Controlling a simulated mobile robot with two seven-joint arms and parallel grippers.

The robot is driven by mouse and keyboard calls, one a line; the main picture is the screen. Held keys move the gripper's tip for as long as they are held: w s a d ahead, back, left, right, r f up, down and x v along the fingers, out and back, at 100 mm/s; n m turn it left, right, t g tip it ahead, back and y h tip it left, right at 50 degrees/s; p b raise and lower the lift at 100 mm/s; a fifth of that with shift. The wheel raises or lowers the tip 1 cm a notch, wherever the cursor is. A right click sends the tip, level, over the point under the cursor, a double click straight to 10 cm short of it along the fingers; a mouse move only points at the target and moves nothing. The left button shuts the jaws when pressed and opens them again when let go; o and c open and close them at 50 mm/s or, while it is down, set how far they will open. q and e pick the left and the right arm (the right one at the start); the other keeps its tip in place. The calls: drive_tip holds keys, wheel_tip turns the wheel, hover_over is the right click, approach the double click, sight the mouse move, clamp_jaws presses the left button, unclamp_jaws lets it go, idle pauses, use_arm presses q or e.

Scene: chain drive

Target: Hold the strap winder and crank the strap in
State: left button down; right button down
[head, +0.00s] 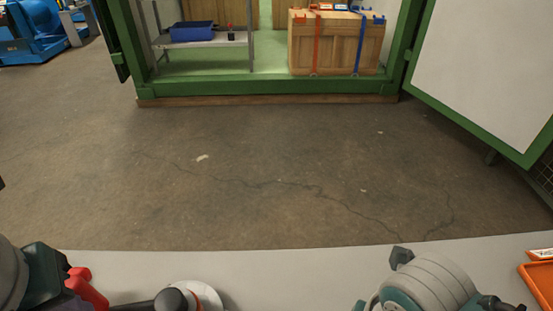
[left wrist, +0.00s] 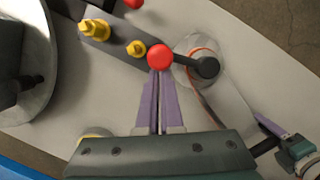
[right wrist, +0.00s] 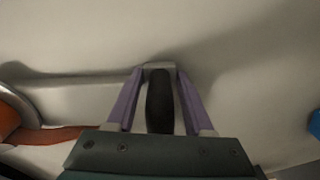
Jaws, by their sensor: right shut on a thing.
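My left gripper (left wrist: 160,78) has its two purple fingers close together, with a thin gap between them. A red ball knob (left wrist: 160,56) covers their tips; I cannot tell whether they grip it. A black crank arm (left wrist: 188,62) runs from the knob to a dark hub on a pale round drum (left wrist: 184,45). The pale drum (head: 205,293) also shows at the bottom of the head view. My right gripper (right wrist: 160,88) is shut on a black handle (right wrist: 159,108), which stands between its purple fingers. In the head view both fingertip areas are mostly hidden or cut off.
Yellow bolts (left wrist: 94,29) stand on a grey bar beside the red knob. An orange tray (head: 541,284) lies at the right table edge. Beyond the pale table (head: 270,262) is open concrete floor. A green-framed container holds a strapped wooden crate (head: 335,48).

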use_arm(q)
drive_tip(key=shift+w+a+m, duration=0.15)
drive_tip(key=shift+w+m, duration=0.15)
drive_tip(key=shift+m, duration=0.1)
idle(1.0)
